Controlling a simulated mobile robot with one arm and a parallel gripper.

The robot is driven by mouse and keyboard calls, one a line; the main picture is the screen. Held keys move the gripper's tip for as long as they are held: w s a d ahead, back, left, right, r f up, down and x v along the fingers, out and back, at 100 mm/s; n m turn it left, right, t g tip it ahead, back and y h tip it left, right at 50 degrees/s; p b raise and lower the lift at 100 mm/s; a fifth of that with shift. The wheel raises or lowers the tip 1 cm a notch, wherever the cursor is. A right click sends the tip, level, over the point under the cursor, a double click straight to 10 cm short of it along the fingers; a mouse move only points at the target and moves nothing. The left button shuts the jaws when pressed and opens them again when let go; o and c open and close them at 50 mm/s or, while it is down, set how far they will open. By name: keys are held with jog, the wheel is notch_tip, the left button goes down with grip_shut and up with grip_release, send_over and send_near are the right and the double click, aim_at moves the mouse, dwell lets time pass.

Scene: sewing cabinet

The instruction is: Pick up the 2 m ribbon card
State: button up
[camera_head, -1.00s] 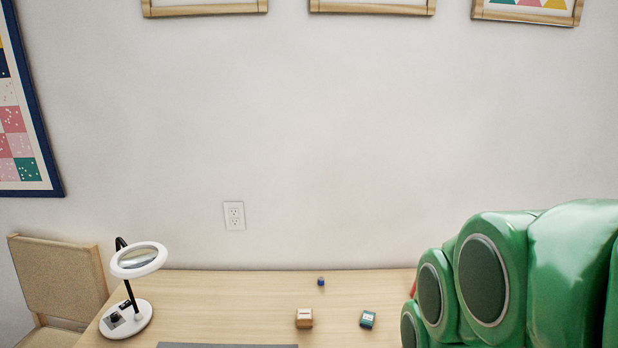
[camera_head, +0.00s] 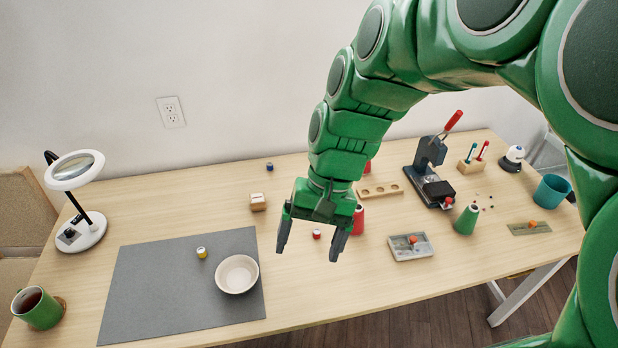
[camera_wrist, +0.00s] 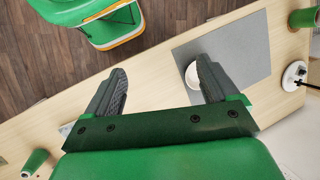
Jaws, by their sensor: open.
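My gripper (camera_head: 308,254) points down above the table, with its two dark fingers apart and nothing between them. It also shows open in the wrist view (camera_wrist: 161,68). No label is legible, so I cannot tell which thing is the 2 m ribbon card. A flat pale grey piece with an orange-red part (camera_head: 411,247) lies to the right of the gripper. A flat olive piece with an orange part (camera_head: 530,228) lies farther right. My arm hides part of the table behind it.
A grey mat (camera_head: 150,285) with a bowl (camera_head: 237,274) and yellow spool (camera_head: 202,253) lies left.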

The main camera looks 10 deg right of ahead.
jog(key=w+f+m+t+y, duration=0.1)
jog(key=w+f+m+y, duration=0.35)
jog(key=w, duration=0.85)
jog(key=w+f+m+t+y, duration=0.1)
jog(key=w+f+m+y, duration=0.3)
jog(key=w, duration=0.8)
jog(key=w+d+f+m+t, duration=0.2)
jog(key=w+d+f+m, duration=0.2)
jog(key=d+f, duration=0.2)
jog(key=w+d+f+m+t, duration=0.2)
jog(key=w+d+f+m, duration=0.1)
jog(key=d+f, duration=0.3)
jog(key=w+d+f+m+t, duration=0.1)
jog(key=w+d+f+m, duration=0.3)
jog(key=d+f, duration=0.3)
jog(key=shift+w+d+f+m+t+y, duration=0.1)
jog(key=shift+w+f+m+t+y, duration=0.15)
jog(key=shift+w+m+t, duration=0.15)
jog(key=shift+x, duration=1.25)
jog(key=shift+w+x, duration=0.25)
jog(key=shift+x, duration=1.05)
jog(key=shift+w+x, duration=0.25)
jog(key=shift+x, duration=1.05)
jog(key=shift+d, duration=0.2)
jog(key=c, duration=0.8)
jog(key=shift+c, duration=0.2)
jog(key=shift+r, duration=0.1)
